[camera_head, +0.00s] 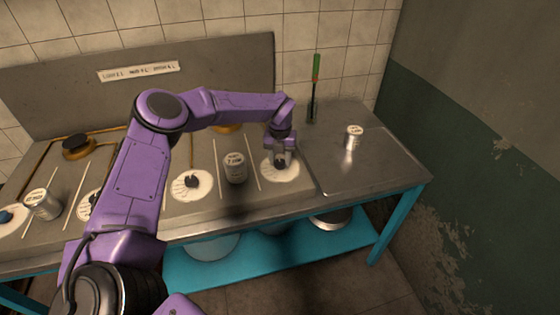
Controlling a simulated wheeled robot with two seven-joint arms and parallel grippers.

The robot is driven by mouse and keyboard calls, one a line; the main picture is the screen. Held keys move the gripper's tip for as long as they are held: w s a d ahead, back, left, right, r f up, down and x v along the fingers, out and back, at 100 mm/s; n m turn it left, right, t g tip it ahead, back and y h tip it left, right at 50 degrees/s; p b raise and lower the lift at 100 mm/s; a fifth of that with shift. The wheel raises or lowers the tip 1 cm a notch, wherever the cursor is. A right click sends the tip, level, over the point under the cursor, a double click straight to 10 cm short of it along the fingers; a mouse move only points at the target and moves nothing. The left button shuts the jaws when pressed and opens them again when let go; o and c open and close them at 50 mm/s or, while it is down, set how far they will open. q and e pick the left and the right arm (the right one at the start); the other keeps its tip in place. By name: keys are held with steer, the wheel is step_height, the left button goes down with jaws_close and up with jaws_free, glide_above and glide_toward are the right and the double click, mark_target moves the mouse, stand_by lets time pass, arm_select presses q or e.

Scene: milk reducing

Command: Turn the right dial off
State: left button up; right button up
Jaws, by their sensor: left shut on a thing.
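The right dial (291,173) is a round white plate with a dark knob, on the sloped front of the metal counter unit. My left arm reaches across from the left, and my left gripper (280,160) points down over this dial, shut on its dark knob. The fingers partly hide the knob, so its exact angle is unclear. Another dial (192,185) with a dark knob sits to the left. A further dial is partly hidden behind my arm, and one with a blue knob (5,216) is at the far left. My right gripper is not in view.
A labelled can (235,168) stands just left of the right dial. A green-handled tool (316,68) stands at the back. The right counter is mostly clear.

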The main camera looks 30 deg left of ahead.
mark_target(280, 162)
arm_select(q)
steer(key=o, duration=1.1)
steer(key=shift+c, duration=0.2)
step_height(280, 162, up, 10)
steer(key=b, duration=0.2)
steer(key=shift+r, duration=0.2)
